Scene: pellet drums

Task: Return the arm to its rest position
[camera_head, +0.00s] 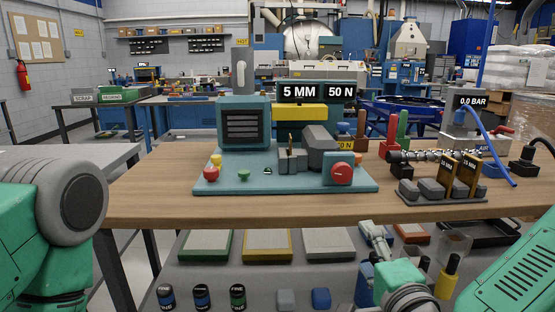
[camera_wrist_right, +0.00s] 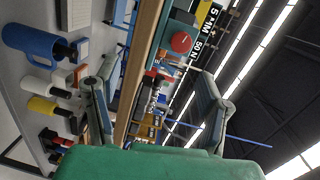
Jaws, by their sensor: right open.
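My right arm comes in from the lower right of the head view. Its right gripper (camera_head: 377,238) sits low, in front of the wooden bench's front edge and over the lower grey surface. In the wrist view the right gripper (camera_wrist_right: 155,95) shows its two grey fingers wide apart with nothing between them. The bench edge and the machine lie beyond the fingers. Part of my left arm fills the left edge of the head view; its gripper is out of the picture.
The wooden bench (camera_head: 150,206) carries a teal machine (camera_head: 285,180) with a red knob and a rack of grey blocks (camera_head: 440,198). Below are framed trays (camera_head: 267,243), dark cans (camera_head: 202,297), and a yellow cylinder (camera_head: 447,279) close to the right gripper. A blue mug (camera_wrist_right: 30,42) shows in the wrist view.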

